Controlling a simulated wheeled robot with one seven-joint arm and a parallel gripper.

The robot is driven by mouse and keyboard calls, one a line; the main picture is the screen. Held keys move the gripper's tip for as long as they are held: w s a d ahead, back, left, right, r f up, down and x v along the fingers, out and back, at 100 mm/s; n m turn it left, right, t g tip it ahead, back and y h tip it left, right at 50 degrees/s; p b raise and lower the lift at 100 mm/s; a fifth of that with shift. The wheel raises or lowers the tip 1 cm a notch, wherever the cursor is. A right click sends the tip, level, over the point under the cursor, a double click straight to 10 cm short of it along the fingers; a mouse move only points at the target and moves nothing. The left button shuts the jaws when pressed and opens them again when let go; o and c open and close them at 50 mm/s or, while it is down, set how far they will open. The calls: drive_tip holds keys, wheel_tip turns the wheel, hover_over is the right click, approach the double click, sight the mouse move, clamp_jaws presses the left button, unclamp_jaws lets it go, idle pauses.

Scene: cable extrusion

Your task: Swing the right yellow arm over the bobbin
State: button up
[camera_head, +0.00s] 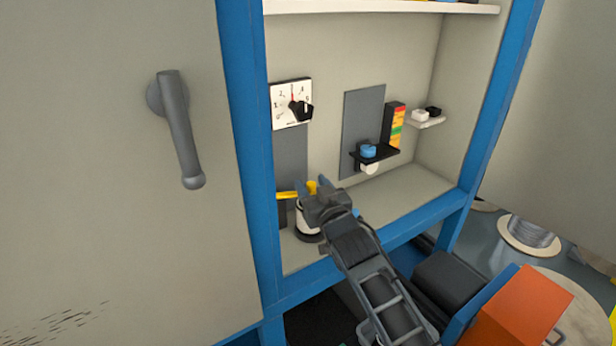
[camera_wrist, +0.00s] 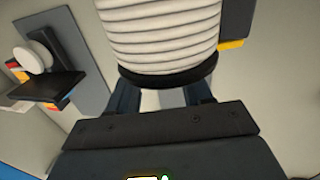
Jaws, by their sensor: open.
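The bobbin (camera_head: 307,218), white with a dark base, stands inside the blue-framed cabinet, partly hidden behind my gripper (camera_head: 313,187). In the wrist view the bobbin (camera_wrist: 160,35) fills the top middle, with pale ribbed windings and a black rim. My gripper (camera_wrist: 162,96) is open, its two fingers pointing towards that rim; I cannot tell whether they touch it. A yellow bar (camera_head: 286,195) sticks out at the bobbin's left from a dark upright. A yellow piece (camera_head: 312,186) shows between my fingertips. A yellow edge (camera_wrist: 230,44) shows right of the bobbin. Which is the right arm is unclear.
A dial (camera_head: 291,104) is above the bobbin. The blue cabinet post (camera_head: 249,150) stands close on the left. An orange box (camera_head: 520,308) is at lower right.

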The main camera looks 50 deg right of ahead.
drive_tip(key=shift+x, duration=1.4)
drive_tip(key=shift+c, duration=0.2)
clamp_jaws()
